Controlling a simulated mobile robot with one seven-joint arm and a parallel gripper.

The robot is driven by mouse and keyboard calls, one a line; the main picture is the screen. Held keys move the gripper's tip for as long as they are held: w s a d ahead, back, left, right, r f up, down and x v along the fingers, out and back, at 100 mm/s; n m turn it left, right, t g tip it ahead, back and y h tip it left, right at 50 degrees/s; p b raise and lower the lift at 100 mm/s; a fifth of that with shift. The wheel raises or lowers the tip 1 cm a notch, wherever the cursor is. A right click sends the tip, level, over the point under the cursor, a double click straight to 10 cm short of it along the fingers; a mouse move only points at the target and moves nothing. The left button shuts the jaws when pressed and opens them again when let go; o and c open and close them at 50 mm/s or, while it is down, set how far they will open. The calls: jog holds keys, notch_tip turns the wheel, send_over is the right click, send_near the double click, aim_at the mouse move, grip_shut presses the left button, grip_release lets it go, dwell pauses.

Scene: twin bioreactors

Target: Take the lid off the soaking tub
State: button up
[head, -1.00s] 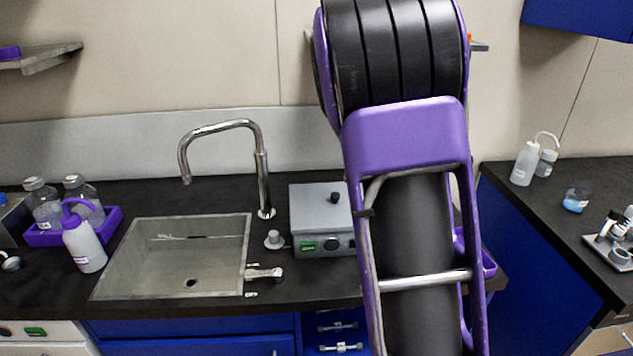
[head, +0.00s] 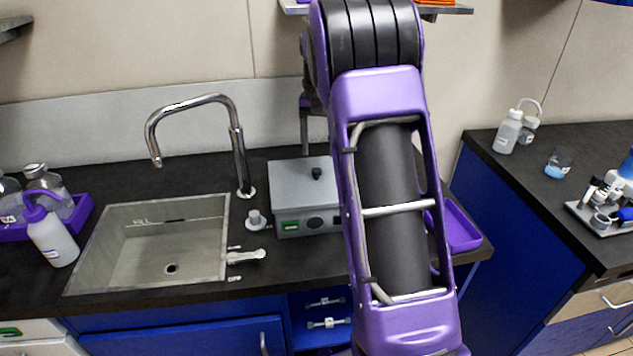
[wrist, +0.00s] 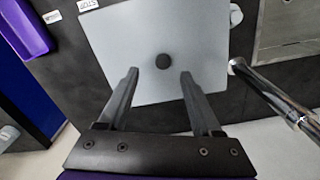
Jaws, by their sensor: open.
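The soaking tub (head: 306,223) is a grey metal box with a green switch and a dark dial on its front, standing on the counter right of the sink. Its flat grey lid (head: 292,183) is on top, with a small black knob (head: 317,173). In the wrist view the lid (wrist: 128,35) shows from above, and the knob (wrist: 163,61) lies between and just beyond the fingertips. My gripper (wrist: 160,74) is open and empty above the lid; its height over the knob is hard to tell. In the head view my arm hides the tub's right side.
A sink (head: 150,245) with a tall curved faucet (head: 240,160) is left of the tub. A purple tray (head: 460,228) lies right of it, partly behind my arm. A white wash bottle (head: 52,236) stands left of the sink. A shelf (head: 430,9) is above.

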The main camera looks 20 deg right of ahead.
aim_at(317, 169)
jog(key=f, duration=0.6)
jog(key=shift+w+a+f, duration=0.15)
jog(key=shift+w+f, duration=0.1)
jog(key=shift+w, duration=0.05)
grip_shut()
